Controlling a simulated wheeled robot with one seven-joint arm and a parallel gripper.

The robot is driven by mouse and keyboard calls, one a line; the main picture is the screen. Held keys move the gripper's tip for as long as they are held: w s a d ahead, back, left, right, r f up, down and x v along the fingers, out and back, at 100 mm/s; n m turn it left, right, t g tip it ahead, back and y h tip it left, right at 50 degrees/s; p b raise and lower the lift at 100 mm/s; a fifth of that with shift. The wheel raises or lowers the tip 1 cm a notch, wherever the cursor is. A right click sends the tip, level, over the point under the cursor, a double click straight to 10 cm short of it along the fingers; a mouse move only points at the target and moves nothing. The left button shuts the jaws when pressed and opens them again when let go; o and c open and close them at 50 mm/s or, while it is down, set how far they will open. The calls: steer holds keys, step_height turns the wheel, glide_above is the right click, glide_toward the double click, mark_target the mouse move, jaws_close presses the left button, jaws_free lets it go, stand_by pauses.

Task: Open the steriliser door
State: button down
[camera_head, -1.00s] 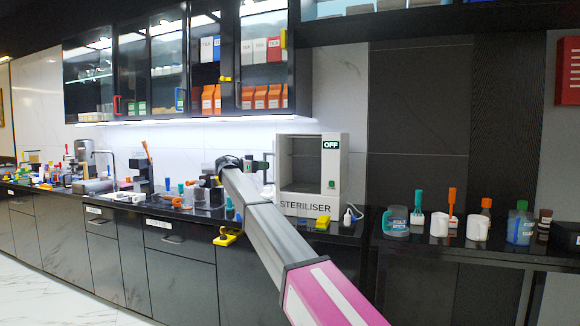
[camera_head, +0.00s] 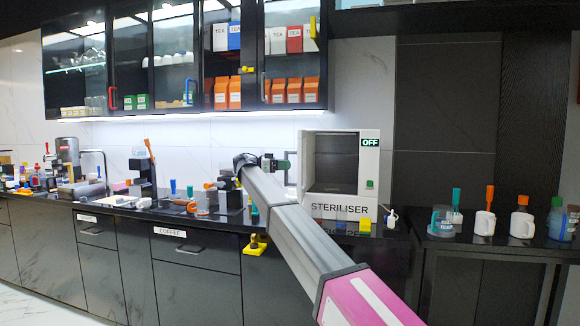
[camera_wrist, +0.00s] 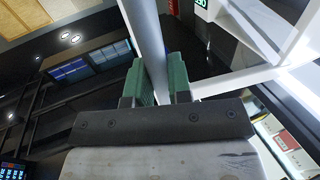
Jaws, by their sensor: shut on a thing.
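The steriliser (camera_head: 338,209) is a white box on the dark counter, with a green OFF sign and a green button on its right side. Its dark inside with a shelf shows through the front. I cannot tell from the head view how far the door stands open. My gripper (camera_head: 284,165) is at the steriliser's left front edge. In the wrist view its green fingers (camera_wrist: 158,82) are shut around a pale upright bar (camera_wrist: 147,35), which looks like the door handle. White frame parts of the steriliser (camera_wrist: 240,80) show to the right there.
A yellow block (camera_head: 365,225) and small items stand before the steriliser. Bottles and mugs (camera_head: 485,222) stand on the counter at the right. A coffee machine (camera_head: 141,175) and cups are at the left. Glass-fronted cupboards (camera_head: 180,65) hang above.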

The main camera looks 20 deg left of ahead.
steer(key=shift+w, duration=0.25)
steer(key=c, duration=1.1)
jaws_free()
steer(key=shift+s, duration=0.1)
steer(key=shift+v, duration=3.7)
